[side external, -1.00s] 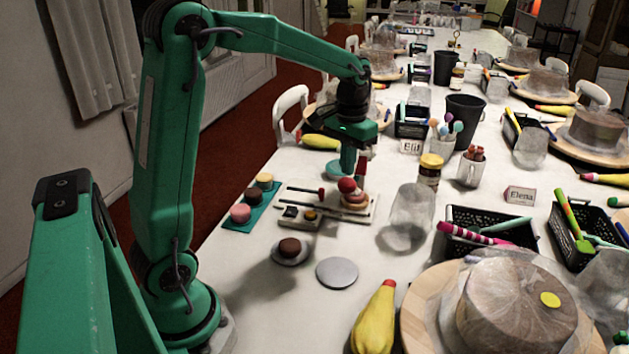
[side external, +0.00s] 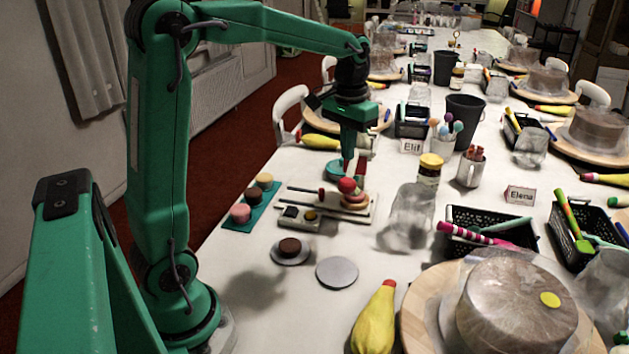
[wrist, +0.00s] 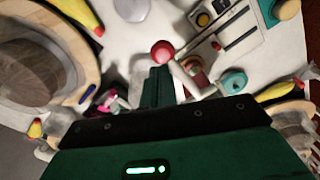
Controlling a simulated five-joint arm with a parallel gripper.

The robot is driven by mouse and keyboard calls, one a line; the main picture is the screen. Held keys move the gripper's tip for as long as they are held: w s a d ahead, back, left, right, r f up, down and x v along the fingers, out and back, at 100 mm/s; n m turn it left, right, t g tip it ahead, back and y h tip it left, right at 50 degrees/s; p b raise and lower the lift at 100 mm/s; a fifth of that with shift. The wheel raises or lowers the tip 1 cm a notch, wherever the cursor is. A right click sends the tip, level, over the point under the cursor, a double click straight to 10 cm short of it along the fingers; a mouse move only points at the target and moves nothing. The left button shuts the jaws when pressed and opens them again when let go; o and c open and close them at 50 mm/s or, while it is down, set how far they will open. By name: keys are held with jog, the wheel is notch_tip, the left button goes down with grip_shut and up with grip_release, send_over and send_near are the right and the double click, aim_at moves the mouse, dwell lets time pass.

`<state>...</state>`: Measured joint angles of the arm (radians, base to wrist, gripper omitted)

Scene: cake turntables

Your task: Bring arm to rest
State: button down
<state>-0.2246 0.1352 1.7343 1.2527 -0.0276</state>
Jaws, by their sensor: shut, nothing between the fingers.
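My gripper (side external: 350,152) is raised above the table, in front of the device with the red ball knob in the side view. Its fingers are together and empty; they show in the wrist view (wrist: 158,82). The red ball knob (side external: 347,185) belongs to a lever on a pale base plate (side external: 366,212). The knob also shows in the wrist view (wrist: 162,51), close beyond my fingertips in the picture, and I see nothing held. A pink round piece (side external: 355,200) sits under the knob.
A teal tray (side external: 240,222) holds several small cakes at the left. A small plate with a dark cake (side external: 290,246) and a bare grey disc (side external: 337,272) lie in front. A clear jar (side external: 409,218) and a lidded jar (side external: 429,170) stand to the right.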

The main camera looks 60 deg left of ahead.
jog(key=s+d+m+t, duration=0.1)
jog(key=s+d, duration=0.3)
jog(key=s, duration=0.5)
jog(key=s+d+m+t, duration=0.1)
jog(key=s+d+t, duration=0.3)
jog(key=s, duration=0.4)
jog(key=shift+s+d+m, duration=0.4)
jog(key=shift+d, duration=0.2)
